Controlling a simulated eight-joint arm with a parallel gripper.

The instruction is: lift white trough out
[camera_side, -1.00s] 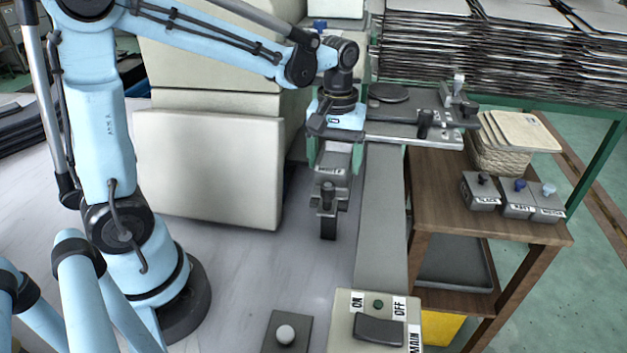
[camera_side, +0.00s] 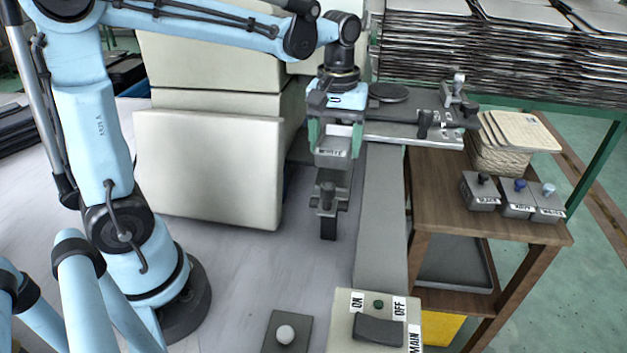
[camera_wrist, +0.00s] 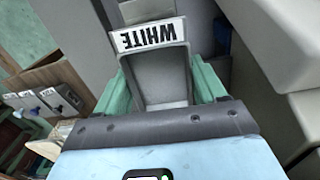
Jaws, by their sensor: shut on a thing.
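The white trough (camera_side: 334,152) is a grey metal box with a "WHITE" label on its front, held up between the green fingers of my gripper (camera_side: 336,135).
A flat metal rail (camera_side: 415,130) lies close to the right of the gripper. Cream machine housings (camera_side: 210,165) stand behind and left. Three labelled boxes, the nearest a black-knobbed one (camera_side: 480,190), stand on a wooden table (camera_side: 450,205). A control box (camera_side: 372,318) is in front.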

